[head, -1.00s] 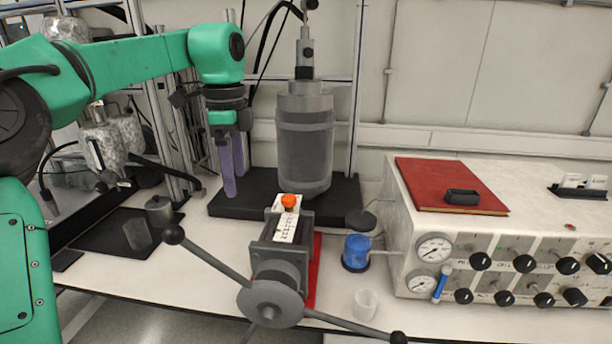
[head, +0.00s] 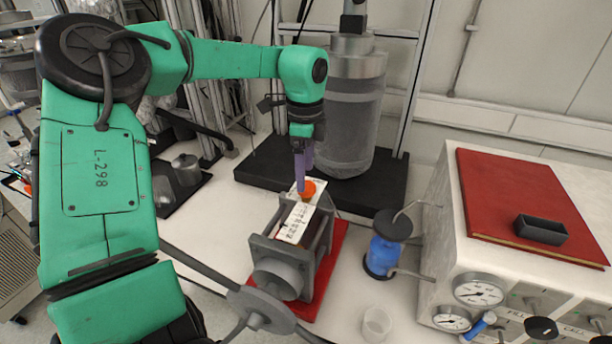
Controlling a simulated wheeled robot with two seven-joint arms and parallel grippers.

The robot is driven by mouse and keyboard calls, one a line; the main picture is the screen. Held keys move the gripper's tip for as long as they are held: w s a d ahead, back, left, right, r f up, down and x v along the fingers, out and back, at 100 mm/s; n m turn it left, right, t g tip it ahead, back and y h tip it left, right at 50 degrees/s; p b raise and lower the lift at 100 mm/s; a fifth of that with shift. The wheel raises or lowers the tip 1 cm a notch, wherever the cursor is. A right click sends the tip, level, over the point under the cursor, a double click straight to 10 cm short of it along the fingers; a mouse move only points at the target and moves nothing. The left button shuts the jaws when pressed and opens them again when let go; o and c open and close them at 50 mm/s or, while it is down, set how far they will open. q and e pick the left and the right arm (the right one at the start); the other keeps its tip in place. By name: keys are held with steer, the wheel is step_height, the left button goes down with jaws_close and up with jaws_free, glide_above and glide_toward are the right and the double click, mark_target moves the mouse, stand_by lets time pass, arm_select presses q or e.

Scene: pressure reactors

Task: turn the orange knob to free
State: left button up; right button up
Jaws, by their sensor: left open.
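The orange knob (head: 308,188) sits on top of the grey clamp-like device, beside a white label plate (head: 298,222) with dark markings. My left gripper (head: 302,175) points down at the knob from above. Its purple fingers overlap the knob's left and back side in the head view. The jaws are open, and I cannot tell whether a finger touches the knob. The grey device (head: 283,262) stands on a red base (head: 335,270) and has a round hub with long handle bars at its front. My right gripper is not in view.
A grey reactor vessel (head: 350,110) stands on a black base (head: 392,180) behind the knob. A blue container (head: 382,256) and a small clear cup (head: 376,323) are to the right. A control box with gauges (head: 478,291) and a red book (head: 520,200) is at far right.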

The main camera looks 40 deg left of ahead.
arm_select(q)
steer(key=f, duration=0.2)
steer(key=shift+w+f, duration=0.2)
steer(key=shift+f, duration=0.2)
steer(key=shift+s+f+p, duration=0.15)
steer(key=shift+f+p, duration=0.1)
steer(key=shift+p, duration=0.05)
steer(key=shift+s, duration=0.2)
steer(key=shift+c, duration=1.2)
steer(key=shift+w, duration=0.1)
jaws_close()
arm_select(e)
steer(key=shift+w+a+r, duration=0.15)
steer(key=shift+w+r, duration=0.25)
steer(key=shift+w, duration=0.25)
